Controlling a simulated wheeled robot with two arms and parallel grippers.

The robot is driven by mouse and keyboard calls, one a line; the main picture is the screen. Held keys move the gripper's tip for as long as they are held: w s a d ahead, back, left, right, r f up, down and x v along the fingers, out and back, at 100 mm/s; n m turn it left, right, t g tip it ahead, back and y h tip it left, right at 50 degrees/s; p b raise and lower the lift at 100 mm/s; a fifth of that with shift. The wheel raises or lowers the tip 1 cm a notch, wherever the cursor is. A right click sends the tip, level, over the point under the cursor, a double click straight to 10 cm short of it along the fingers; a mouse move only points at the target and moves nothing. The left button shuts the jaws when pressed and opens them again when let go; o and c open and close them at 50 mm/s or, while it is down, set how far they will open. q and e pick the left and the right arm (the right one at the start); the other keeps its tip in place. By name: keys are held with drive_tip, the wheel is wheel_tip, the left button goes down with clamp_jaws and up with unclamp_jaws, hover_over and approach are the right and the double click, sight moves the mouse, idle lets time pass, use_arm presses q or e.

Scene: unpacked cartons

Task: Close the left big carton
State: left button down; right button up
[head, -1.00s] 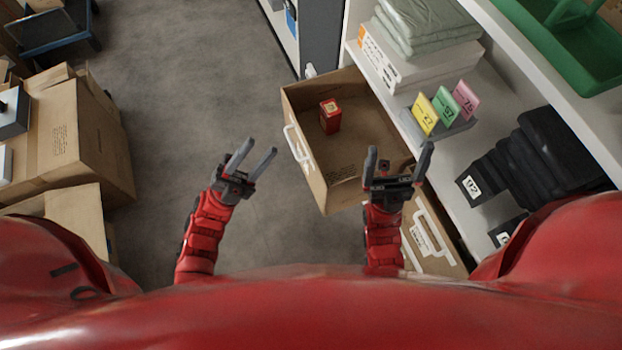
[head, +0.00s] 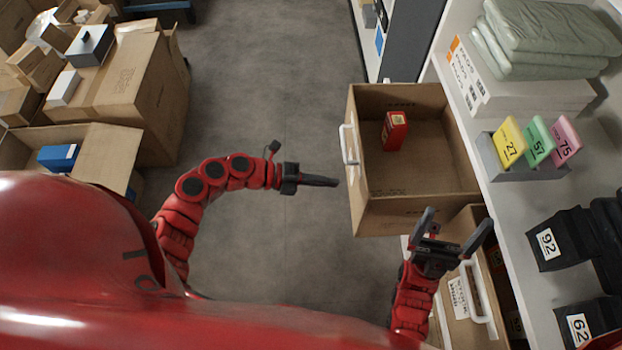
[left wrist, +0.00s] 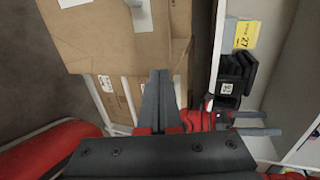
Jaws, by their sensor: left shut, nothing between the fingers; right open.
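The left big carton (head: 415,215) is a brown cardboard drawer pulled out of the shelf, with its open top showing a red box (head: 394,131) inside. Its white handle (head: 350,147) is on its front wall. My left gripper (head: 336,182) is shut and empty, pointing right at the front wall from a short way off. In the left wrist view the carton's front panel (left wrist: 105,45) fills the upper part, with its handle (left wrist: 140,14) above the shut fingertips. I cannot tell whether they touch it. My right gripper (head: 457,222) is open and empty near the carton's near side.
A second carton (head: 465,325) with a white handle sits in the shelf beside it, near my right arm. The shelf (head: 530,225) holds numbered cards (head: 508,143), green bags and black items. Open cartons (head: 150,110) stand at the left. The grey floor between is clear.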

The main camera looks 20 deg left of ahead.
sight(365, 184)
use_arm(q)
drive_tip(key=x, duration=0.4)
drive_tip(key=r+x, duration=0.1)
drive_tip(key=x, duration=0.1)
drive_tip(key=shift+d, duration=0.35)
drive_tip(key=shift+w, duration=0.1)
drive_tip(key=w+d, duration=0.4)
drive_tip(key=d, duration=0.8)
drive_tip(key=w+d, duration=0.3)
drive_tip(key=d, duration=0.9)
drive_tip(key=shift+w+r, duration=0.15)
drive_tip(key=shift+w, duration=0.2)
drive_tip(key=shift+d, duration=0.1)
